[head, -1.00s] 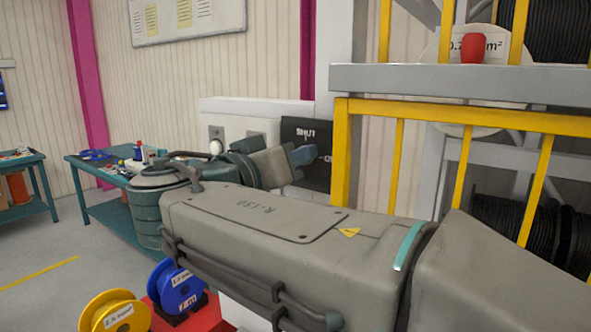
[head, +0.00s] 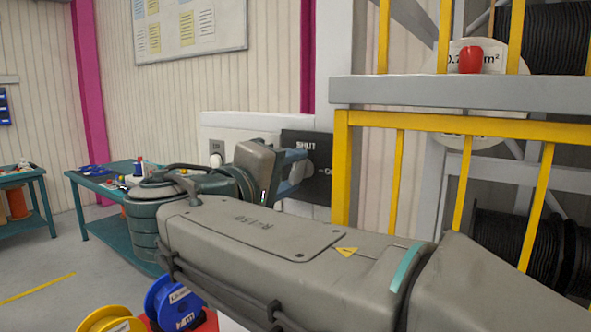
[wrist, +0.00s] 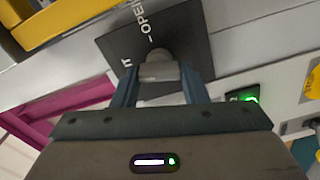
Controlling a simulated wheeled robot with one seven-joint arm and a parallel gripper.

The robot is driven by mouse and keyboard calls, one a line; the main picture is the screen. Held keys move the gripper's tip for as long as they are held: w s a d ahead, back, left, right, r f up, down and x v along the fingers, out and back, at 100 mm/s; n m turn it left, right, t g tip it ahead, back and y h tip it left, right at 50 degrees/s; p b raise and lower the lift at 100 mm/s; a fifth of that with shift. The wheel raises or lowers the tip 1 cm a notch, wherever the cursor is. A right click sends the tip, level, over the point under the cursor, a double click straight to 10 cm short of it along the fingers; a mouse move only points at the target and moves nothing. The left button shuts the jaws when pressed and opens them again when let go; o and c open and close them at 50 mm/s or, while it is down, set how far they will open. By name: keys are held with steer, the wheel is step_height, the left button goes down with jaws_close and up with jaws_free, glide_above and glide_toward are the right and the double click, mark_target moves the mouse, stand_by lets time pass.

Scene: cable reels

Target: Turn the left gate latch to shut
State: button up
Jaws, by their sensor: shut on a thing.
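The black latch plate (head: 322,178) hangs on the wall left of the yellow gate, with SHUT at its top and a partly hidden OPEN mark at its right. In the wrist view the plate (wrist: 195,28) carries a grey latch knob (wrist: 158,66). My gripper (wrist: 160,78) is shut on the latch, with one blue-grey finger on each side of it. In the head view my gripper (head: 291,166) is at the plate and its wrist and fingers hide most of the latch. I cannot tell exactly which mark the latch points to.
A yellow gate frame (head: 342,165) stands close to the right of the plate, with cable drums behind it. A white wall panel (head: 225,125) is to the left. A teal bench (head: 95,180) and yellow and blue reels (head: 172,303) stand further left and below.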

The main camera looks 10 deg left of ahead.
steer(key=shift+n+p, duration=0.35)
steer(key=shift+n, duration=1.15)
steer(key=o, duration=1)
steer(key=shift+a, duration=0.1)
steer(key=shift+c, duration=0.2)
steer(key=b+v, duration=0.2)
steer(key=v, duration=1.2)
steer(key=shift+w+f, duration=0.1)
steer(key=shift+f, duration=0.05)
